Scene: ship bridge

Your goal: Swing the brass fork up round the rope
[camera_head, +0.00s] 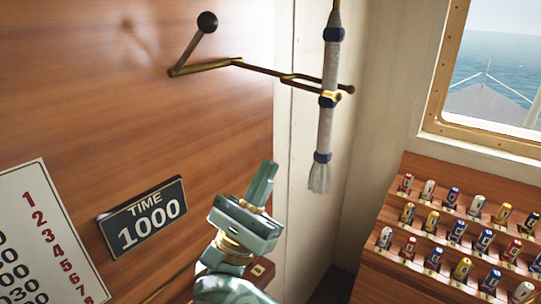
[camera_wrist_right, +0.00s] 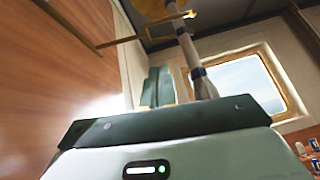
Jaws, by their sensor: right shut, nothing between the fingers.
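The brass fork (camera_head: 262,69) sticks out from the wood panel on a pivot and is level with the rope's middle. A lever with a black knob (camera_head: 207,22) rises from its pivot end. The grey rope (camera_head: 325,130) hangs with blue bands and a frayed lower end. One prong appears behind the rope and the other in front, near a brass collar (camera_head: 330,98). The fork (camera_wrist_right: 150,36) and rope (camera_wrist_right: 188,50) also show in the right wrist view. My right gripper (camera_head: 266,168) is shut and empty, pointing up below the fork, apart from it. My left gripper is out of view.
A TIME 1000 plate (camera_head: 146,216) and a numbered white chart (camera_head: 45,235) are on the wood panel at left. A stepped rack (camera_head: 400,185) of several small coloured cylinders stands at right below a window (camera_head: 495,70). Free air surrounds my gripper.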

